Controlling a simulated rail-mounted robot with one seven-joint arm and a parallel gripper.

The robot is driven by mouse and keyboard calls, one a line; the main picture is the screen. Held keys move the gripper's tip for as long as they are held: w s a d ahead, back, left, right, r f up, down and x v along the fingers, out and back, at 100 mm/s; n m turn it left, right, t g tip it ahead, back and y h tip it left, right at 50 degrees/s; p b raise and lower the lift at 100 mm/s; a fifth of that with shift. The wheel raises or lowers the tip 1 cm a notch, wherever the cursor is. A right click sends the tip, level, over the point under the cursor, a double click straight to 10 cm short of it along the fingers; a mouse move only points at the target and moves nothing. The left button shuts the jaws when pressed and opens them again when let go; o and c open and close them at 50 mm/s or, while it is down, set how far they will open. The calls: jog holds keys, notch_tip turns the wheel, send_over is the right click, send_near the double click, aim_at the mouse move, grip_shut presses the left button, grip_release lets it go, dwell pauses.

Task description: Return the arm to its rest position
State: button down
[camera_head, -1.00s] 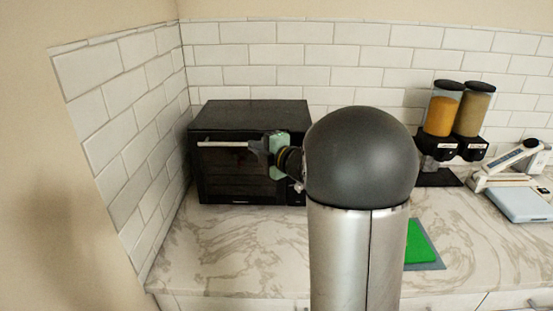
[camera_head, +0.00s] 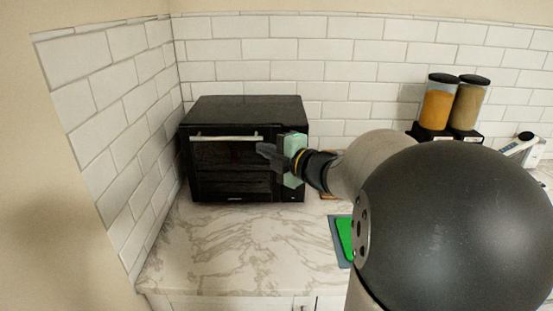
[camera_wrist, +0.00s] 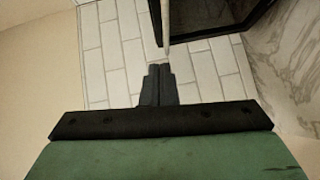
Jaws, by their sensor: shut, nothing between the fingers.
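My gripper (camera_head: 266,150) is in front of the right part of the black microwave (camera_head: 222,175) in the head view, its fingers pointing left. In the wrist view the fingers of my gripper (camera_wrist: 158,72) are together, with nothing between them. The microwave's door looks closed in the head view, and its light bar handle (camera_head: 222,138) runs along the top of the door. The handle also shows in the wrist view (camera_wrist: 166,22), just beyond the fingertips. Whether the fingertips touch it I cannot tell. My arm hides part of the counter on the right.
The marble counter (camera_head: 225,250) is clear in front of the microwave. A green board (camera_head: 344,236) lies partly behind my arm. Two dispensers (camera_head: 453,103) stand at the back right, with a white device (camera_head: 520,145) beside them. A tiled wall (camera_head: 120,150) closes off the left.

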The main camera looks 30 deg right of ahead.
jog(key=s+a+f+m+g+h, duration=0.1)
jog(key=s+f+m+g+h, duration=0.7)
jog(key=f+m, duration=0.55)
jog(key=s+a+f+m+g+y, duration=0.1)
jog(key=s+a+f+m+g, duration=0.2)
jog(key=s+a, duration=0.3)
jog(key=s+a+f+m+g+y, duration=0.1)
jog(key=s+a+f+m+g, duration=0.2)
jog(key=s, duration=0.9)
jog(key=a+m+g, duration=0.1)
jog(key=a, duration=0.2)
jog(key=shift+f+g+y, duration=0.15)
jog(key=shift+g+y, duration=0.15)
jog(key=shift+y, duration=0.1)
jog(key=shift+w, duration=0.1)
